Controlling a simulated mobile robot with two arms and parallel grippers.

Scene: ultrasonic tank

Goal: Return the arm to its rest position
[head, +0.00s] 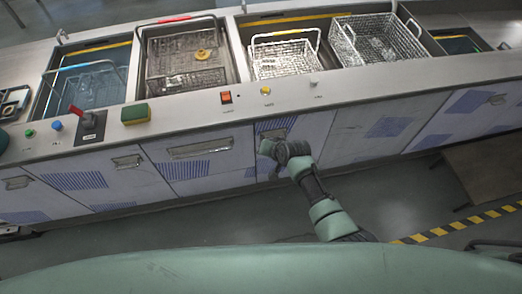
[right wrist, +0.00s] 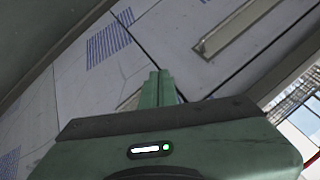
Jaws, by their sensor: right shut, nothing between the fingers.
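My right arm reaches forward in the head view, with its green gripper (head: 267,147) in front of the cabinet doors below the counter. In the right wrist view the two green fingers (right wrist: 158,85) are together, shut and empty. They point toward the white cabinet panels (right wrist: 95,75), which have blue vent patterns. I cannot tell how far the fingertips are from the panels. My left arm and gripper are not in view.
The long counter (head: 185,112) holds several tanks with wire baskets (head: 283,58). A green-yellow sponge (head: 135,114), a red lever switch (head: 84,120) and buttons sit along its front. Cabinet handles (head: 200,147) line the front. Grey floor (head: 150,230) lies between me and the cabinets.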

